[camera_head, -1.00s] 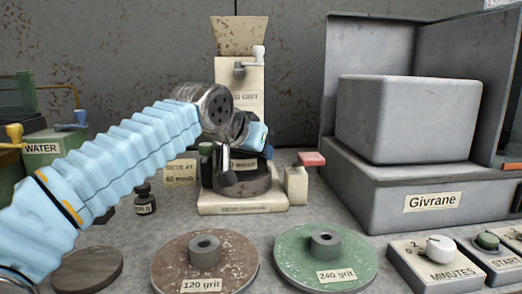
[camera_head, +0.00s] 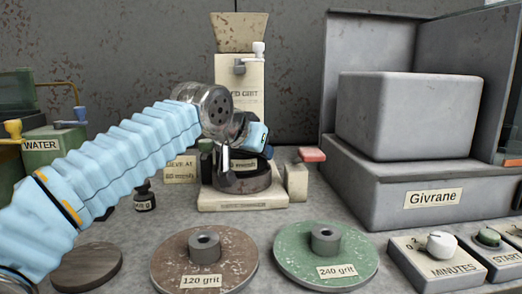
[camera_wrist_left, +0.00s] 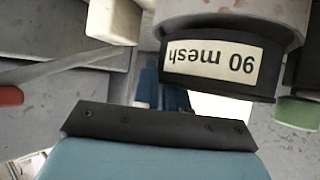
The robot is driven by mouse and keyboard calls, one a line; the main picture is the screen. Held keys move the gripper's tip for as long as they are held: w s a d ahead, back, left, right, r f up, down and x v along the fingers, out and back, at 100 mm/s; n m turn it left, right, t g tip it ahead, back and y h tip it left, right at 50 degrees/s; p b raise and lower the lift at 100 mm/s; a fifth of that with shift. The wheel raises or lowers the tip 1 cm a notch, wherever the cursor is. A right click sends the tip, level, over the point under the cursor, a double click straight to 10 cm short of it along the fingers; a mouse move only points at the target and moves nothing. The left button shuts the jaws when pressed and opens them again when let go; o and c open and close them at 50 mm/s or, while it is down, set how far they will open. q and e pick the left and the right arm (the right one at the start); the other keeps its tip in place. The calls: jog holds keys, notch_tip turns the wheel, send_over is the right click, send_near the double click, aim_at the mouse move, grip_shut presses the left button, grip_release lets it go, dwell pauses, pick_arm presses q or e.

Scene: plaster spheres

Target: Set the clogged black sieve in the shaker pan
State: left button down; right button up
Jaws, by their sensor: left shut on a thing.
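The black sieve (camera_head: 263,153) is a short dark ring with a pale "mesh" label, partly hidden by my left gripper (camera_head: 226,155). In the left wrist view the sieve (camera_wrist_left: 215,88) shows its label upside down, just beyond my dark finger (camera_wrist_left: 158,126). My left gripper is shut on the sieve. The round metal shaker pan (camera_head: 243,184) stands below it on the cream sieve shaker base (camera_head: 242,202). The sieve is over the pan; whether it rests in it cannot be told. My right gripper is not in view.
A cream grit hopper tower (camera_head: 240,75) rises behind the pan. Brown (camera_head: 170,260) and green (camera_head: 285,262) grit discs lie in front.

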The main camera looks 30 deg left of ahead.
pick_arm(q)
jog(key=shift+f+b, duration=0.7)
jog(key=shift+f, duration=0.15)
jog(key=c, duration=1.1)
grip_release()
jog(key=shift+r, duration=0.1)
jog(key=shift+r+p, duration=1.95)
jog(key=shift+p, duration=0.05)
